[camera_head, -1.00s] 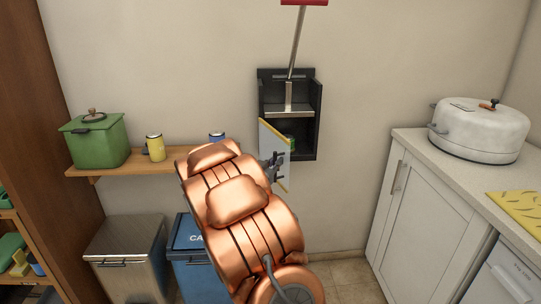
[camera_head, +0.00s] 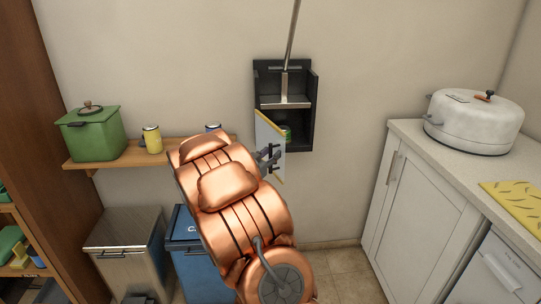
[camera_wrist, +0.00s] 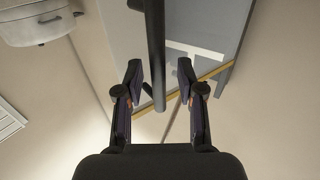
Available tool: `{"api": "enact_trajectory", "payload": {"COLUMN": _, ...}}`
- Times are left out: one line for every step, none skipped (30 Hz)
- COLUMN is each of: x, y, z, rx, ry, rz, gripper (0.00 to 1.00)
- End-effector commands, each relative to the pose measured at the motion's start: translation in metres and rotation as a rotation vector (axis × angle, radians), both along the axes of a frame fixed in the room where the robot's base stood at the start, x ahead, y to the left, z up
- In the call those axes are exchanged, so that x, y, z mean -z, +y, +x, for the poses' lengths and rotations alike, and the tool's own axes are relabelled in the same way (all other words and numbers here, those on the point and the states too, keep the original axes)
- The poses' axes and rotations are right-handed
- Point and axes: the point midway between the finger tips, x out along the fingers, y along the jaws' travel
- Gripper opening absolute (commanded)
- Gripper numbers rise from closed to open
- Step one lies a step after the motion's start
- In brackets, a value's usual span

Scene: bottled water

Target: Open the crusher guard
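The can crusher (camera_head: 312,125) is a black open-fronted box on the wall, with a long metal lever (camera_head: 291,40) rising out of the top of the picture. Its guard (camera_head: 263,130), a pale panel with yellow edging, stands swung out at the left side of the box. A green can (camera_head: 286,132) shows partly inside. My gripper (camera_head: 270,160) is at the guard, partly hidden by my arm. In the wrist view my gripper (camera_wrist: 160,72) is open, its fingers apart on either side of a dark bar-shaped handle (camera_wrist: 156,45) in front of the guard (camera_wrist: 120,35). I see no finger contact.
A wooden shelf (camera_head: 115,160) at left holds a green pot (camera_head: 92,137) and a yellow can (camera_head: 152,139). A steel bin (camera_head: 125,240) and a blue bin (camera_head: 190,265) stand below. A counter (camera_head: 440,150) with a white cooker (camera_head: 474,122) is at right.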

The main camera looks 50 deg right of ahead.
Motion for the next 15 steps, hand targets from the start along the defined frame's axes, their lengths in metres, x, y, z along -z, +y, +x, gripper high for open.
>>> {"api": "enact_trajectory", "payload": {"x": 0.000, "y": 0.000, "z": 0.000, "rx": 0.000, "ry": 0.000, "rz": -0.001, "gripper": 0.39}}
{"api": "enact_trajectory", "payload": {"x": 0.000, "y": 0.000, "z": 0.000, "rx": -0.001, "ry": 0.000, "rz": -0.001, "gripper": 0.39}}
{"api": "enact_trajectory", "payload": {"x": 0.000, "y": 0.000, "z": 0.000, "rx": -0.001, "ry": 0.000, "rz": -0.001, "gripper": 0.39}}
{"api": "enact_trajectory", "payload": {"x": -0.001, "y": 0.000, "z": 0.000, "rx": -0.001, "ry": 0.000, "rz": -0.001, "gripper": 0.39}}
{"api": "enact_trajectory", "payload": {"x": -0.001, "y": 0.000, "z": 0.000, "rx": -0.001, "ry": 0.000, "rz": -0.001, "gripper": 0.39}}
{"api": "enact_trajectory", "payload": {"x": -0.001, "y": 0.000, "z": 0.000, "rx": -0.001, "ry": 0.000, "rz": -0.001, "gripper": 0.39}}
{"api": "enact_trajectory", "payload": {"x": -0.001, "y": 0.000, "z": 0.000, "rx": -0.001, "ry": 0.000, "rz": -0.001, "gripper": 0.39}}
{"api": "enact_trajectory", "payload": {"x": -0.001, "y": 0.001, "z": 0.000, "rx": -0.001, "ry": 0.000, "rz": -0.001, "gripper": 0.39}}
{"api": "enact_trajectory", "payload": {"x": -0.001, "y": 0.002, "z": 0.000, "rx": -0.002, "ry": 0.000, "rz": -0.001, "gripper": 0.39}}
{"api": "enact_trajectory", "payload": {"x": -0.001, "y": 0.003, "z": 0.000, "rx": -0.002, "ry": 0.000, "rz": -0.001, "gripper": 0.39}}
{"api": "enact_trajectory", "payload": {"x": -0.001, "y": 0.005, "z": 0.000, "rx": -0.002, "ry": 0.000, "rz": -0.001, "gripper": 0.39}}
{"api": "enact_trajectory", "payload": {"x": -0.001, "y": 0.007, "z": -0.001, "rx": -0.002, "ry": 0.000, "rz": -0.001, "gripper": 0.39}}
{"api": "enact_trajectory", "payload": {"x": -0.001, "y": 0.010, "z": -0.001, "rx": -0.002, "ry": 0.000, "rz": -0.001, "gripper": 0.39}}
{"api": "enact_trajectory", "payload": {"x": -0.001, "y": 0.013, "z": -0.002, "rx": -0.003, "ry": 0.000, "rz": -0.001, "gripper": 0.39}}
{"api": "enact_trajectory", "payload": {"x": -0.001, "y": 0.018, "z": -0.003, "rx": -0.003, "ry": 0.000, "rz": -0.002, "gripper": 0.39}}
